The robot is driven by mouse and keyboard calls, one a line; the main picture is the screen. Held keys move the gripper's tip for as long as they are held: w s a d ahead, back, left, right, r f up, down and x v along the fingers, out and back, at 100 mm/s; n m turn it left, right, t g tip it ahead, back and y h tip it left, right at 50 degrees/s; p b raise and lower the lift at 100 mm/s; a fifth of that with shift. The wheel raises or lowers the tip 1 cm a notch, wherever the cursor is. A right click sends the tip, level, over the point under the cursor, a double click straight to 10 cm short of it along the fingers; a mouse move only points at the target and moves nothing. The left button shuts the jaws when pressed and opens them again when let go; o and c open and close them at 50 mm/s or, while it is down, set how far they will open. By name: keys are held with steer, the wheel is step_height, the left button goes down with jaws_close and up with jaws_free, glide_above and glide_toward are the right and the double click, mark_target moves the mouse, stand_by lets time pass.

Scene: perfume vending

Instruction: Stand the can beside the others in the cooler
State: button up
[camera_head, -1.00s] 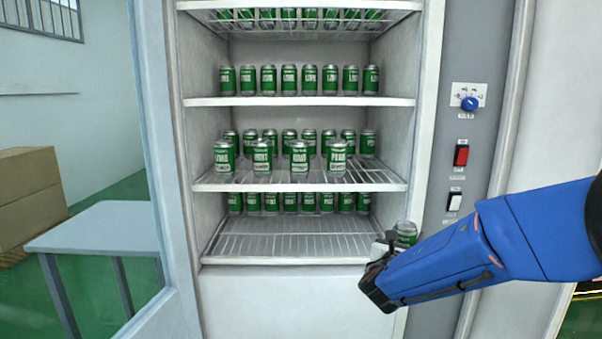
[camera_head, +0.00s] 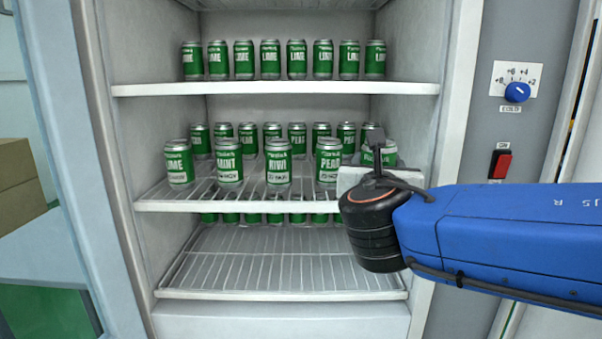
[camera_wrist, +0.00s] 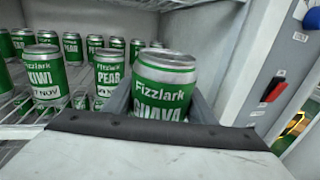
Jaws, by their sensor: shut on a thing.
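My gripper (camera_head: 378,165) is shut on a green and silver can, the guava can (camera_wrist: 163,88). In the wrist view the can stands upright between the fingers, its lower part hidden by the gripper body. In the head view the held can (camera_head: 388,152) is mostly hidden behind my gripper. It is at the right end of the cooler's middle shelf (camera_head: 300,203), about level with the front row. That row holds a pear can (camera_head: 328,162), a kiwi can (camera_head: 279,162), a mint can (camera_head: 229,162) and a lime can (camera_head: 179,163). Whether the held can touches the shelf I cannot tell.
Back rows of cans stand on the middle shelf and the shelf above (camera_head: 270,89). The bottom rack (camera_head: 270,265) is bare at the front. The cooler's right wall (camera_head: 420,70) is close to my gripper. A control panel with a blue knob (camera_head: 517,92) and red switch (camera_head: 501,164) is at right.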

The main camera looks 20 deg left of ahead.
steer(key=w, duration=0.6)
steer(key=w+f, duration=0.1)
steer(key=w, duration=0.5)
steer(key=w+f, duration=0.1)
steer(key=w, duration=0.4)
steer(key=shift+w+a+f, duration=0.25)
steer(key=shift+w+a, duration=0.15)
steer(key=shift+f, duration=0.45)
steer(key=shift+f, duration=0.1)
steer(key=o, duration=1.5)
steer(key=shift+f, duration=0.1)
steer(key=shift+c, duration=0.2)
